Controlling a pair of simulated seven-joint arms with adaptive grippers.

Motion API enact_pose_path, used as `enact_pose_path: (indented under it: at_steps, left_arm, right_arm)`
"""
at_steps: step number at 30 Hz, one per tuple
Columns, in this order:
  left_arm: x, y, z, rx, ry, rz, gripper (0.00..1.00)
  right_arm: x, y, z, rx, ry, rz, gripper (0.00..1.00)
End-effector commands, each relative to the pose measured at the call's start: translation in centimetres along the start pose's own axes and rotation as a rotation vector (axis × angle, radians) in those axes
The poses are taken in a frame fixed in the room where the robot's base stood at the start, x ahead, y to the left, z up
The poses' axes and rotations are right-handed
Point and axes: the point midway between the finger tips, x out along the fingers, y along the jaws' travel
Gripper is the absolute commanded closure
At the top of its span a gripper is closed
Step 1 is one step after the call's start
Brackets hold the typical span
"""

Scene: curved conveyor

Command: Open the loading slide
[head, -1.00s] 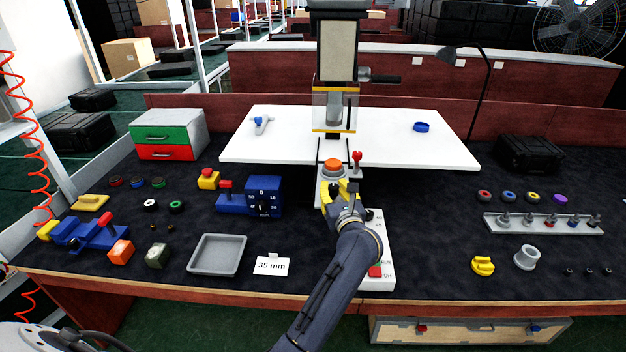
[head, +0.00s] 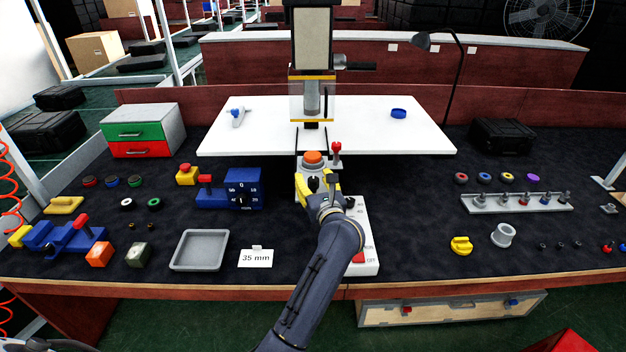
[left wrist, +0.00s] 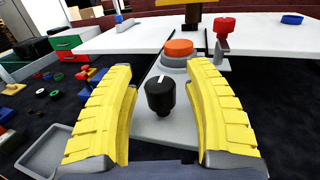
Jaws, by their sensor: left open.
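My left gripper (head: 318,184) is open over the grey control console (head: 366,222) in the middle of the bench. In the left wrist view its two yellow fingers (left wrist: 160,92) stand on either side of a black knob (left wrist: 160,95) with a white mark, with a gap visible on both sides. An orange button (head: 313,157) sits just beyond the knob. A red-knobbed lever (head: 336,149) stands behind and right of the button, near the press (head: 312,95) and its clear guard. I cannot tell which part is the loading slide. My right gripper is not in view.
A white table top (head: 240,140) lies around the press. Left are a blue dial box (head: 243,188), a grey tray (head: 200,250) and a "35 mm" card (head: 256,258). Right is a rack of small parts (head: 516,202). Dark bench between the console and rack is clear.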

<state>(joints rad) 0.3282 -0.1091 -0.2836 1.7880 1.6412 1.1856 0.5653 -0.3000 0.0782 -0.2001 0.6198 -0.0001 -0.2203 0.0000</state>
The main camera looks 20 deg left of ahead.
Motion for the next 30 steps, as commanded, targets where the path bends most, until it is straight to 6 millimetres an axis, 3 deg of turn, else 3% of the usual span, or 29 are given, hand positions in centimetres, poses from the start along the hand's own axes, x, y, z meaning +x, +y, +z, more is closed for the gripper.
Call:
enact_pose_path:
  at_steps: [7, 21, 30]
  left_arm:
    - [0.0, -0.1, 1.4, -0.003, -0.001, -0.001, 0.48]
    - [0.0, 0.0, 8.3, -0.003, -0.001, 0.0, 0.48]
    - [0.0, 0.0, 10.0, 0.0, 0.0, 0.0, 0.48]
  right_arm:
    - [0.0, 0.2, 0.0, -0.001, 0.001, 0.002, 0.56]
    - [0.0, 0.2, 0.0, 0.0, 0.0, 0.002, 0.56]
    - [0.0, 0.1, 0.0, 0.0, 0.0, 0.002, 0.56]
